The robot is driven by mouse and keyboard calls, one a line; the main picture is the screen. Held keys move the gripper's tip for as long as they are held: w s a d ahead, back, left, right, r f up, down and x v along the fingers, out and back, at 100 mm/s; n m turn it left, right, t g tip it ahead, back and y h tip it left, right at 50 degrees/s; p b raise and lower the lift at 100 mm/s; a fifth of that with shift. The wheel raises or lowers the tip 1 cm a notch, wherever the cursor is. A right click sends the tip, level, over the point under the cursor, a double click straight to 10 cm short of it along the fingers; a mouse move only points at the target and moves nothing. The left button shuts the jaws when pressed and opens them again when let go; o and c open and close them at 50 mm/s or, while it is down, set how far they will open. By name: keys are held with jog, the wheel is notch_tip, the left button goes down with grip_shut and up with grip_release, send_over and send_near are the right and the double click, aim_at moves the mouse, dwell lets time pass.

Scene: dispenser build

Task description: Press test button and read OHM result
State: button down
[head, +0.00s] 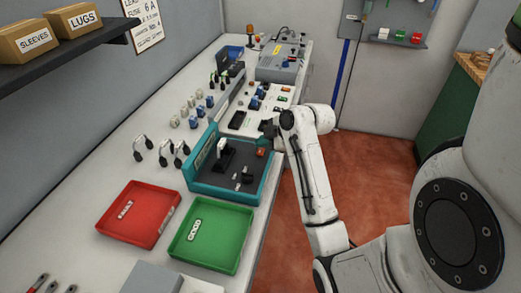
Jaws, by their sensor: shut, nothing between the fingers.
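A teal-walled test fixture (228,192) with a dark floor sits on the bench edge. Inside it are a dark upright block with a white part (222,157), a small red-orange piece (261,152) near the right side that may be the test button, and small metal parts (242,179). No OHM reading is legible. My gripper (267,129) is at the end of the white arm, just beyond the fixture's far right corner. It looks shut and empty; its fingertips are small and dark here. I cannot tell its exact height or whether it touches anything.
Small parts and a grey machine (281,66) fill the far bench. Red floor (375,180) is clear on the right.

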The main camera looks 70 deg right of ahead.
aim_at(263, 152)
jog(key=shift+r, duration=0.15)
notch_tip(263, 152, up, 5)
jog(key=p, duration=0.4)
dwell(0.9)
